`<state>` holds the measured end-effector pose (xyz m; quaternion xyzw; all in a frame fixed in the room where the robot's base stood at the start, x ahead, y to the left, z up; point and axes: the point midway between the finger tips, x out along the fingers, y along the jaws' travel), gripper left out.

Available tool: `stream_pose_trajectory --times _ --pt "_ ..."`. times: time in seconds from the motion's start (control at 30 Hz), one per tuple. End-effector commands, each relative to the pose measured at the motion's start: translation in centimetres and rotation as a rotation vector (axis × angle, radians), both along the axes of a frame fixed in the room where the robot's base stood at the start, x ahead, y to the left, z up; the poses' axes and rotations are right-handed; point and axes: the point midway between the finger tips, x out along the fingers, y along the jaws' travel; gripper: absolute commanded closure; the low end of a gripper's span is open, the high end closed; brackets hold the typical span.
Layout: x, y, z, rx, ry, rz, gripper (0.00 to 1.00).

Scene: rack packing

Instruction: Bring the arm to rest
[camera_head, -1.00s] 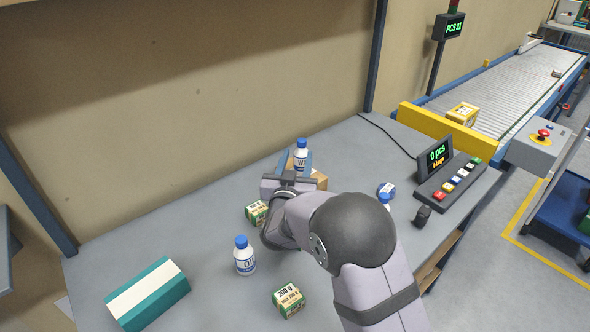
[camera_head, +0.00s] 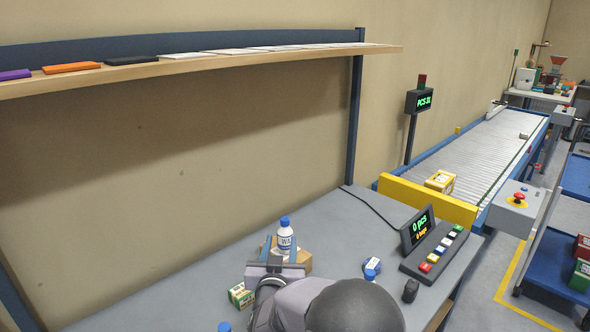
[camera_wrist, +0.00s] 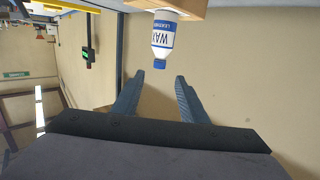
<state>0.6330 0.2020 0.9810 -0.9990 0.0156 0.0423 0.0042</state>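My gripper (camera_head: 280,252) is at the middle of the grey table. In the wrist view its two blue fingers (camera_wrist: 159,78) stand apart with nothing between them. A white bottle with a blue cap and a label starting "WA" (camera_head: 285,239) stands upright on a tan box (camera_head: 303,257) just beyond the fingers. The wrist view is upside down; there the bottle (camera_wrist: 163,36) shows past the fingertips with the box (camera_wrist: 190,8) under its base. My arm hides part of the table and the lower part of the box.
A green and cream carton (camera_head: 240,295) lies left of my gripper; a blue bottle cap (camera_head: 224,327) shows at the bottom edge. A blue-and-white item (camera_head: 372,267), a button panel (camera_head: 432,254) and a display (camera_head: 418,229) are right. A shelf (camera_head: 200,66) runs above; the table's left is clear.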

Motion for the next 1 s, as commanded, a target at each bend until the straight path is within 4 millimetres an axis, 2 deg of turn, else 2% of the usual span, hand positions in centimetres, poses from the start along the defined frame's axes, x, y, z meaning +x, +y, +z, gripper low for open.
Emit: stream_pose_trajectory --times 0.03,0.17,0.27,0.37,0.57,0.8,0.9,1.0 --pt "0.0 -0.6 1.6 0.006 0.035 0.015 0.61" --pt "-0.9 -1.9 3.2 0.025 0.176 0.076 0.61" --pt "-2.6 -3.3 4.2 0.034 0.317 0.124 0.61" --pt "-5.2 -5.0 4.9 0.04 0.469 0.159 0.61" --pt "-12.7 -9.4 6.6 0.041 0.786 0.184 0.61" --pt "-24.4 -15.4 9.5 0.028 1.169 0.133 0.61" --pt "-28.6 -17.4 10.8 0.021 1.295 0.099 0.61" --pt "-31.9 -18.8 11.7 0.019 1.39 0.068 0.61"
